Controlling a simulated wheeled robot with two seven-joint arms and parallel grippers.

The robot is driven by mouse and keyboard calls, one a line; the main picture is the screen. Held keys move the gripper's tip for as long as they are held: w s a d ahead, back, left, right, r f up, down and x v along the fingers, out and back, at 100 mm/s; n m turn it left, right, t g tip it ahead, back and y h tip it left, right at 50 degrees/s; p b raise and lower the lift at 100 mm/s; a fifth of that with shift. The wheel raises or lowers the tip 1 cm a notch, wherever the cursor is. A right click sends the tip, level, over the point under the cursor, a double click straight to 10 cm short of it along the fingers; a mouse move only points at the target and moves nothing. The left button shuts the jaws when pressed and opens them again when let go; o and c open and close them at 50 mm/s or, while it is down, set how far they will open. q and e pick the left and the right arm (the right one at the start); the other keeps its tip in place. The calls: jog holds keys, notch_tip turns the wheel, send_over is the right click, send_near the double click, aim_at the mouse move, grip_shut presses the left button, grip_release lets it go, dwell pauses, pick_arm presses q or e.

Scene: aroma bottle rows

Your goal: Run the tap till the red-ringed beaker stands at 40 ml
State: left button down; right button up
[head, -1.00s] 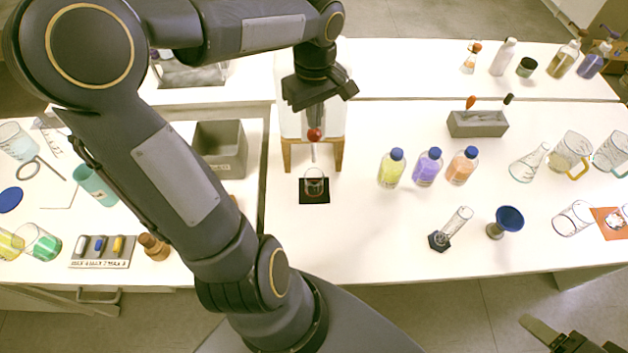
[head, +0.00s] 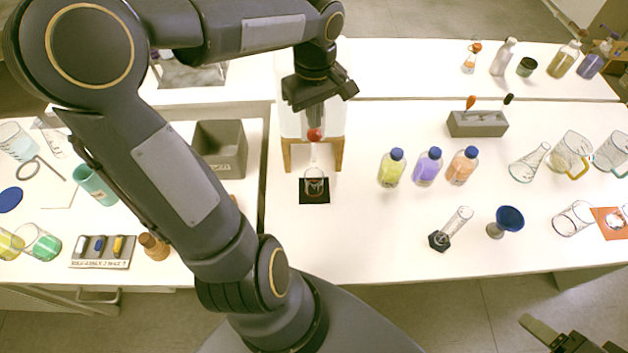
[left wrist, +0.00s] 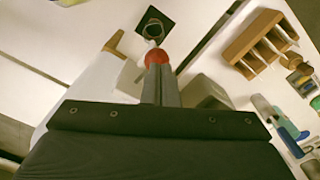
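The beaker (head: 314,182) stands on a black square pad (head: 314,198) under the tap; it shows from above in the left wrist view (left wrist: 153,31). A faint reddish ring shows on it; its level and marks are too small to read. The tap's red knob (head: 315,135) is on the front of a pale tank (head: 331,125) on a wooden stand. My left gripper (head: 316,124) has its fingers together, tips at the red knob (left wrist: 157,57); whether they pinch or only touch it is unclear. My right gripper (head: 575,340) is partly cut off at the lower right corner.
A grey bin (head: 220,148) stands left of the tank. Several blue-capped bottles (head: 427,167), a measuring cylinder (head: 457,222) and a blue funnel (head: 509,218) stand to the right. The table front between pad and cylinder is clear.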

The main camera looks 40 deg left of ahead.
aim_at(315, 132)
pick_arm(q)
jog(key=shift+f+b, duration=2.6)
jog(key=shift+f, duration=0.5)
jog(key=shift+r+p, duration=0.4)
jog(key=shift+r, duration=0.1)
dwell(2.1)
notch_tip(315, 132, up, 8)
jog(key=p, duration=0.6)
jog(key=shift+f, duration=0.35)
jog(key=shift+s+d+m, duration=0.25)
jog(key=shift+s+m, duration=0.05)
jog(key=shift+s, duration=0.05)
jog(key=s+d+m+t+h, duration=0.3)
jog(key=s+d+m+t, duration=0.2)
jog(key=s+d+m, duration=0.4)
jog(key=s+m, duration=0.2)
jog(key=s, duration=0.1)
jog(key=shift+s+d+f+m+t+h, duration=0.15)
jog(key=shift+s+d+m+t+h, duration=0.15)
jog(key=shift+d+m+h, duration=0.1)
